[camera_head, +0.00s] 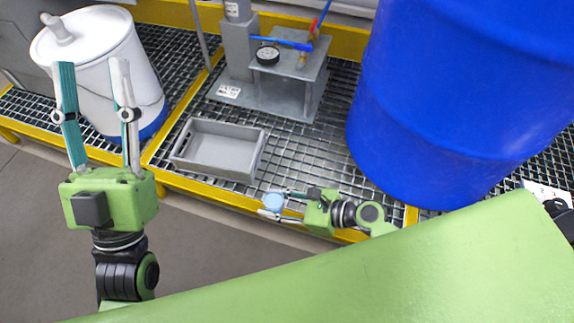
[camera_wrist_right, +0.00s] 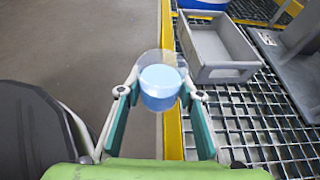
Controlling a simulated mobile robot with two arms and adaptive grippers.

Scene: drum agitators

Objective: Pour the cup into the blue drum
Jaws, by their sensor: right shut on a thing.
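The large blue drum (camera_head: 460,95) stands on the grating at the right of the head view. The cup (camera_wrist_right: 160,86) is clear with light blue contents. It also shows in the head view (camera_head: 274,202), small, near the yellow edge. My right gripper (camera_wrist_right: 160,90) is shut on the cup and holds it to the left of the drum, apart from it. In the head view my right gripper (camera_head: 275,205) lies low near the front edge of the grating. My left gripper (camera_head: 93,95) is open and empty, pointing up in front of the white drum.
A grey tray (camera_head: 195,165) sits on the grating left of the cup. A white drum (camera_head: 130,70) with a lid stands at the left. A grey stand (camera_head: 270,90) with a gauge and blue-handled valve is at the back. Yellow edging (camera_head: 205,192) borders the grating.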

